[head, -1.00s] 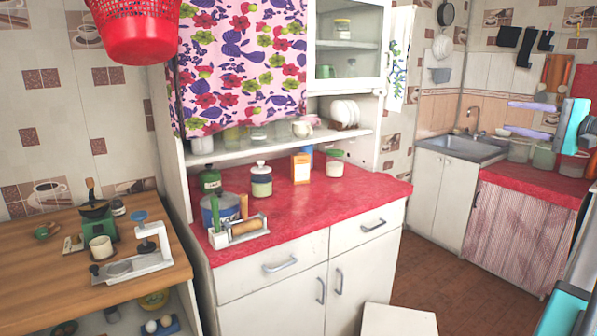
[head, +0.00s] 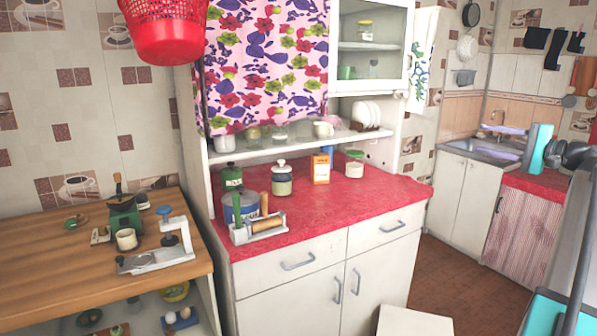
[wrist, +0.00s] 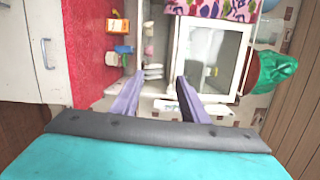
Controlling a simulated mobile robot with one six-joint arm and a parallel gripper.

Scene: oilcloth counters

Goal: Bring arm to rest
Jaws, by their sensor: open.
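My gripper (head: 494,140) is at the right side of the head view, in front of the sink area in the picture. Its lavender fingers point left, with the teal body behind them. In the wrist view my gripper (wrist: 160,78) has its two fingers spread apart, with nothing between them. My arm fills the right edge of the head view. The fingers touch nothing that I can see.
A red basket (head: 165,30) hangs at upper left. A wooden table (head: 60,255) stands left. A white stool (head: 413,322) is low in front. Brick-coloured floor (head: 440,275) is clear beyond it.

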